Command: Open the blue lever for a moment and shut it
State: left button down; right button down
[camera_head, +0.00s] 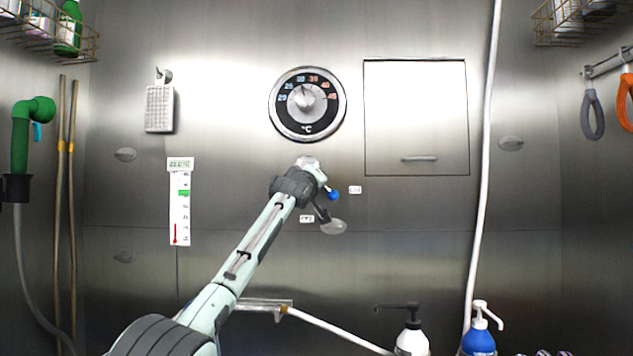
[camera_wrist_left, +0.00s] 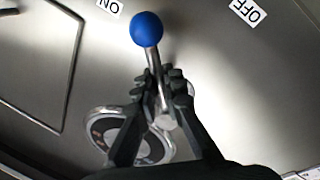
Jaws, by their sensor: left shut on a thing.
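The blue lever has a metal rod (camera_wrist_left: 153,62) and a round blue knob (camera_wrist_left: 146,29); the knob also shows in the head view (camera_head: 333,195), below the round dial. My left gripper (camera_wrist_left: 160,82) is shut around the rod below the knob, a finger on each side. In the left wrist view the knob lies between the ON label (camera_wrist_left: 110,5) and the OFF label (camera_wrist_left: 248,10), nearer ON in the picture. In the head view my gripper and wrist hide the rod and its pivot. My right gripper is in neither view.
The dial (camera_head: 307,104) is above the lever and a flat panel with a handle (camera_head: 416,115) is at upper right. A white hose (camera_head: 486,150) hangs at right. Two pump bottles (camera_head: 411,338) (camera_head: 478,340) stand at lower right.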

pick_arm(q)
jog(key=shift+a+r, duration=0.1)
jog(key=shift+r, duration=0.1)
jog(key=c, duration=1.6)
grip_release()
jog(key=shift+f, duration=0.1)
jog(key=s+a+f, duration=0.1)
jog(key=s, duration=1)
jog(key=shift+s+a+f, duration=0.3)
jog(key=shift+s+f, duration=0.05)
jog(key=shift+c, duration=0.2)
